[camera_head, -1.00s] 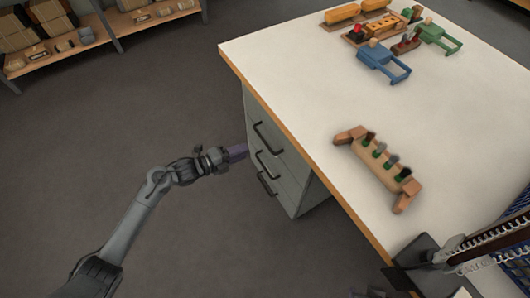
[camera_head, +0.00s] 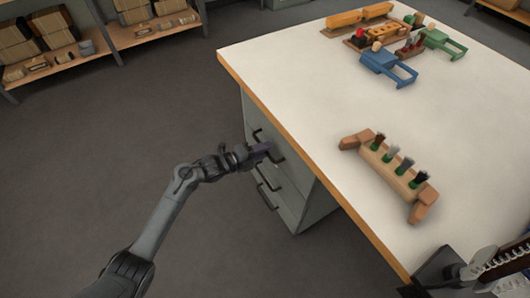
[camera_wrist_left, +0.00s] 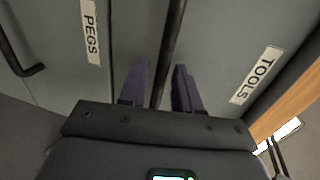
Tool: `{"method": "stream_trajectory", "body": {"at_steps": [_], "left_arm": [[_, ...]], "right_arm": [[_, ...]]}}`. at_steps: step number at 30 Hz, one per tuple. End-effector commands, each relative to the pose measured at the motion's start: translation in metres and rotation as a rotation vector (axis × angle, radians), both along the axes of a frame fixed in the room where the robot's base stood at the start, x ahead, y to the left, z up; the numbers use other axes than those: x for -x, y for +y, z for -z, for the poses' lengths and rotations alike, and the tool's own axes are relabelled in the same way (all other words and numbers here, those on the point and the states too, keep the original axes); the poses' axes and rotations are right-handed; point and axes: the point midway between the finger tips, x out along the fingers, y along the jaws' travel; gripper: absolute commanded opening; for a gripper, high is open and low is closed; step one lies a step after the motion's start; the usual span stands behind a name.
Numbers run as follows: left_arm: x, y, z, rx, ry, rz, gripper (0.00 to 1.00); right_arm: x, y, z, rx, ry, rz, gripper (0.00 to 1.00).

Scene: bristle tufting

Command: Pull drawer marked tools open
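The drawer marked TOOLS (camera_wrist_left: 215,50) is the top drawer of a grey cabinet (camera_head: 315,200) under the table and looks shut. Its white label (camera_wrist_left: 256,75) reads TOOLS in the left wrist view. Its dark bar handle (camera_wrist_left: 172,45) runs between the two purple fingers of my left gripper (camera_wrist_left: 160,88). The fingers are open, one on each side of the bar, with a gap visible. In the head view my left gripper (camera_head: 264,151) is at the top drawer's front and partly covers the handle. My right gripper is not in view.
The drawer marked PEGS (camera_wrist_left: 60,50) is below, with its own handle (camera_wrist_left: 20,60). The table's wooden edge (camera_head: 300,138) overhangs the cabinet. A wooden holder with several brushes (camera_head: 392,170) stands on the white tabletop (camera_head: 300,80). The floor left of the cabinet is clear.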

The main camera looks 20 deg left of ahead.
Motion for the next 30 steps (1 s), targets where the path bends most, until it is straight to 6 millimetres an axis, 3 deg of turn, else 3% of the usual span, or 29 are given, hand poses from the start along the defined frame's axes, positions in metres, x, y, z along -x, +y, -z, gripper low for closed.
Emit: {"method": "stream_trajectory", "body": {"at_steps": [13,19,30], "left_arm": [[-0.0060,-0.0053,0.0013,0.000,0.000,0.001,0.32],[-0.0060,-0.0052,0.0013,0.000,0.000,0.001,0.02],[-0.0048,-0.0043,0.0012,0.000,0.001,0.001,0.00]], "right_arm": [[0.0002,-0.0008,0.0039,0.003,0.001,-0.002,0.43],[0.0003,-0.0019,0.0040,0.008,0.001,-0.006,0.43],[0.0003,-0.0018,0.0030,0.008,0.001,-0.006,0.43]]}}
